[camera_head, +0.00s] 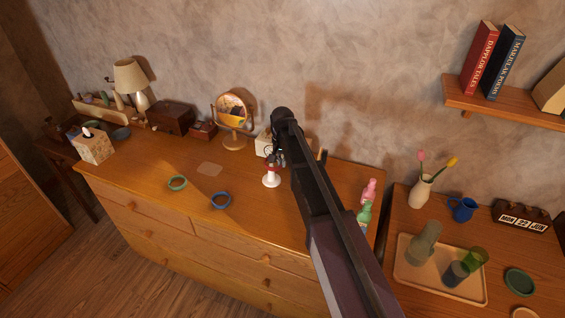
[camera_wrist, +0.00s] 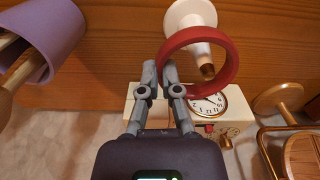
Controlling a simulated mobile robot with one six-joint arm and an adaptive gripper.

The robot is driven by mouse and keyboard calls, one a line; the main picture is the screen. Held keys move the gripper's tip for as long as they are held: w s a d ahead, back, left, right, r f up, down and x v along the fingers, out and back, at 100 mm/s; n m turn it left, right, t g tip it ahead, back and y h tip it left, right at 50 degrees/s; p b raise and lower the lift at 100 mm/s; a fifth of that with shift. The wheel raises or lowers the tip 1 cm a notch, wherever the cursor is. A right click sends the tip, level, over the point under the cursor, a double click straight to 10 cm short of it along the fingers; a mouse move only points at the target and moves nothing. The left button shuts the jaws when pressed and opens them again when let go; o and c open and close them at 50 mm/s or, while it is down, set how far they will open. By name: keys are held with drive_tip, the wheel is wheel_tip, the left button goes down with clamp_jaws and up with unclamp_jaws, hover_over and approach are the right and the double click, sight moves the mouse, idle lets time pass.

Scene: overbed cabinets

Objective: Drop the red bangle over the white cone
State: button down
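My gripper (camera_wrist: 159,70) is shut on the left edge of the red bangle (camera_wrist: 231,68) in the wrist view. The white cone (camera_wrist: 190,14) has a flared base and a brown tip, and stands on the dresser. In the wrist view the tip shows inside the bangle's opening, and the bangle's rim crosses in front of the cone's body. Whether the tip pokes through the bangle or lies beyond it, I cannot tell. In the head view the cone (camera_head: 271,181) stands just below my gripper (camera_head: 273,160), with a small red patch at its upper part.
A clock box (camera_wrist: 208,105) and a round mirror (camera_head: 232,112) stand close behind. A purple cup (camera_wrist: 50,35) is beside my gripper. Bottles (camera_head: 364,213) stand at the dresser's right end.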

drive_tip(key=shift+f+b, duration=0.3)
drive_tip(key=shift+f, duration=0.2)
drive_tip(key=c, duration=0.7)
unclamp_jaws()
drive_tip(key=shift+r, duration=0.15)
drive_tip(key=shift+r+p, duration=3.9)
drive_tip(key=shift+p, duration=0.1)
